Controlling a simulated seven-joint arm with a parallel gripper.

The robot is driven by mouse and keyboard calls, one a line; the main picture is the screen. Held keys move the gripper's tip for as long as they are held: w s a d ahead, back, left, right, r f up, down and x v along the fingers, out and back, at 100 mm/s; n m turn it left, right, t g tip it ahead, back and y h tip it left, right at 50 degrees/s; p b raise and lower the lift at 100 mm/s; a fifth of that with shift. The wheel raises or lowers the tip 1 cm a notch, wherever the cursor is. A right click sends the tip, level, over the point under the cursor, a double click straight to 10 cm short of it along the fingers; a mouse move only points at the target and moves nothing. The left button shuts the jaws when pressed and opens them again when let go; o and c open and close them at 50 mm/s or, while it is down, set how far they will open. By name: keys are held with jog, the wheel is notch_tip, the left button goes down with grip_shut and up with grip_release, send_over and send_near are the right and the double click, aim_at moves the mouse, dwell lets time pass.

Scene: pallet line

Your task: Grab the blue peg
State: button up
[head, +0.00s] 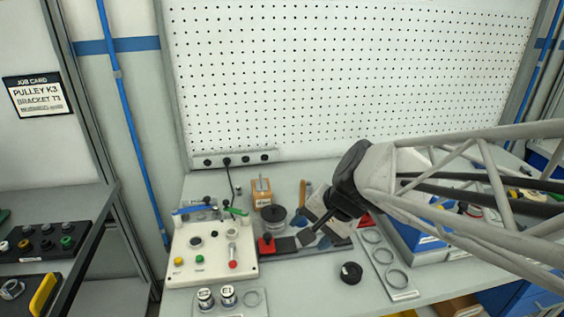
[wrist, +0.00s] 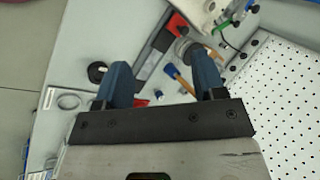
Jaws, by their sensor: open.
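My gripper (wrist: 163,75) is open in the wrist view, with a blue-grey finger on each side and nothing held between them. In the head view my gripper (head: 312,236) hangs over the bench by a dark rail with a red end block (head: 266,245). A small blue piece (wrist: 158,94) shows between the fingers in the wrist view; it may be the blue peg, but it is too small to tell. A tool with a wooden handle and blue end (wrist: 178,77) lies near the right finger. The gripper hides part of this area in the head view.
A white control panel (head: 208,262) with buttons and levers stands left of the rail. A round black knob (head: 351,272) and a plate with rings (head: 397,281) lie at the right front. A pegboard (head: 340,75) closes the back. Bare bench shows at the front (head: 310,290).

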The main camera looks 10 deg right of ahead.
jog(key=w+d+f+m+t+y, duration=0.1)
jog(key=w+d+f+m+t, duration=0.35)
jog(key=w+m, duration=0.5)
jog(key=w+d+f+m+t, duration=0.35)
jog(key=w+f+m, duration=0.25)
jog(key=w+m, duration=0.3)
jog(key=w+d+f+m+h, duration=0.1)
jog(key=d+f+m, duration=0.1)
jog(key=w+d+f+m+t+h, duration=0.1)
jog(key=w+d+f+m, duration=0.1)
jog(key=d, duration=0.1)
jog(key=w+d+f+m, duration=0.1)
jog(key=d+f+m, duration=0.1)
jog(key=shift+w+d+f+m+h, duration=0.3)
jog(key=shift+d+f+m+h, duration=0.05)
jog(key=shift+h, duration=0.05)
jog(key=shift+w+d+f+m+t, duration=0.1)
jog(key=shift+d+f+m+t, duration=0.2)
jog(key=shift+d+f, duration=0.1)
jog(key=shift+x, duration=1.25)
